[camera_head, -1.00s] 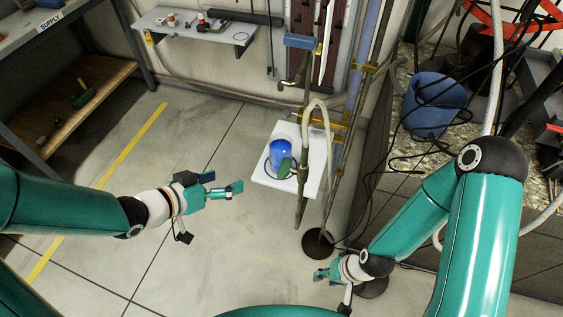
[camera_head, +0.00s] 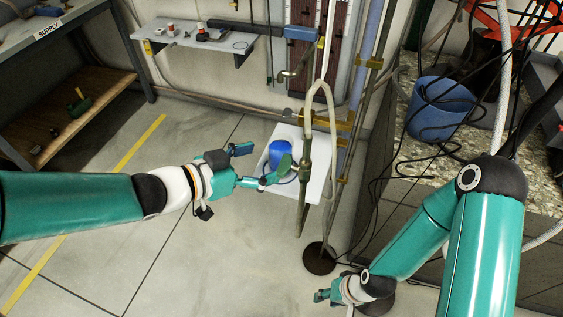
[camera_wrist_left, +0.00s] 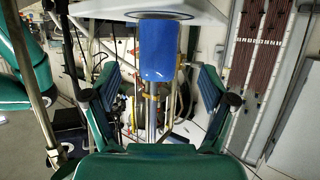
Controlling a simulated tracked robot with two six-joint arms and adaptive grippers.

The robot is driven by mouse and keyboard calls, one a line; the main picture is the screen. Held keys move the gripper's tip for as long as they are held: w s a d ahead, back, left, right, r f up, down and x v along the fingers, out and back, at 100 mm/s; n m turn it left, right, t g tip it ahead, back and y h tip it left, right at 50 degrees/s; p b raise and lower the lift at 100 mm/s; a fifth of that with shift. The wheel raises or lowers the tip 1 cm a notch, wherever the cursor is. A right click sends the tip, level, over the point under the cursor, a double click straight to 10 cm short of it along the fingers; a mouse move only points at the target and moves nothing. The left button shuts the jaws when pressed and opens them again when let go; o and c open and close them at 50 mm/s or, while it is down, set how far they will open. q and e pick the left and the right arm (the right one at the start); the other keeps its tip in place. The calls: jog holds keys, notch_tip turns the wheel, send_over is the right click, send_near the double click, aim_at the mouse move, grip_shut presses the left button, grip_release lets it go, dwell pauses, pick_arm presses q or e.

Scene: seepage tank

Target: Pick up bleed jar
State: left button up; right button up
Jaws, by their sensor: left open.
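The bleed jar appears to be the blue cylinder (camera_head: 280,153), standing on a white shelf plate (camera_head: 312,186) beside the pipes. My left gripper (camera_head: 256,165) is open just left of the jar, one finger near its left side and the other lower, toward its front. In the left wrist view the scene looks upside down. There the jar (camera_wrist_left: 158,48) lies centred between the spread fingers (camera_wrist_left: 160,88), with clear gaps on both sides. A green part hides some of the jar's front in the head view. My right gripper (camera_head: 324,296) is low at the bottom, away from the jar.
Vertical pipes and a looped pale hose (camera_head: 318,95) stand right of the jar, close to the plate. A small wall shelf (camera_head: 195,42) is behind. A blue bucket (camera_head: 440,108) with black cables stands on gravel at right. The floor at left is open.

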aim_at(270, 163)
pick_arm(q)
jog(key=x, duration=0.2)
jog(key=f+b+x, duration=0.1)
jog(key=x, duration=0.2)
jog(key=shift+s, duration=0.15)
jog(key=shift+w+d+f+b, duration=0.1)
jog(key=shift+w+d+b, duration=0.15)
jog(key=shift+d+b, duration=0.1)
grip_shut()
